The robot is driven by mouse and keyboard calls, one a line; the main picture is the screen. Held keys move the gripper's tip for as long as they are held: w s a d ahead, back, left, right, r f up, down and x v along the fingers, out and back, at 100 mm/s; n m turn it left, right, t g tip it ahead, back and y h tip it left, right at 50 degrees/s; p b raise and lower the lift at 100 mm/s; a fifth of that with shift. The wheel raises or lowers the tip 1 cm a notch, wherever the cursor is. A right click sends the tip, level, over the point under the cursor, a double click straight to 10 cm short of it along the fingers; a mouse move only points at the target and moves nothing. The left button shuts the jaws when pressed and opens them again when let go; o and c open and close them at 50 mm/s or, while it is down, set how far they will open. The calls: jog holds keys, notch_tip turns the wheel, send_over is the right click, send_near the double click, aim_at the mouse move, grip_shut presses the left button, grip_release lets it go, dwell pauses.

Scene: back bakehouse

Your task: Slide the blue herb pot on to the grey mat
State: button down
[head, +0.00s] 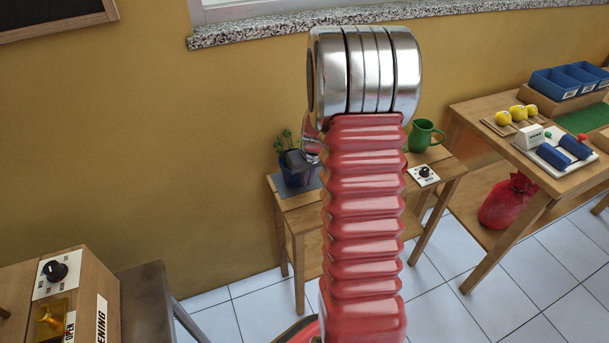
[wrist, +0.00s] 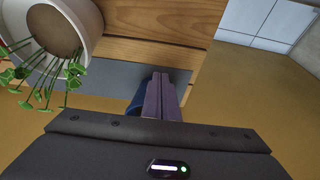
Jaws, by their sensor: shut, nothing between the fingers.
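The blue herb pot (head: 297,177), with green leaves above it, stands upright on the small wooden table by the wall. The grey mat (head: 303,194) shows around its base, so the pot looks to be on it; how far is unclear. In the wrist view only a blue sliver of the pot (wrist: 133,106) shows beside my fingers, and the grey mat (wrist: 112,79) lies past them. My arm hides part of the table in the head view.
A pale pot with a trailing plant (wrist: 57,28) stands beside my gripper in the wrist view. A green jug (head: 424,136) and a white panel with a dark knob (head: 423,175) are on the table's right side. A bench (head: 540,172) holding several items stands farther right.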

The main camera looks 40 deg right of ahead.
jog(key=s+v, duration=0.1)
jog(key=v, duration=0.9)
jog(key=shift+s+a, duration=0.1)
jog(key=shift+s, duration=0.05)
dwell(0.4)
jog(key=s+a+r+n, duration=0.1)
jog(key=s+a+r, duration=0.4)
jog(key=a, duration=0.4)
jog(key=s+a+r+n+t, duration=0.1)
jog(key=s+a+r, duration=0.3)
jog(key=a, duration=0.6)
jog(key=s+a+r+n+t+y, duration=0.1)
jog(key=s+a+r, duration=0.4)
jog(key=a, duration=0.5)
jog(key=s, duration=0.2)
jog(key=shift+s+a+r, duration=0.15)
jog(key=shift+s+r, duration=0.15)
jog(key=shift+s, duration=0.1)
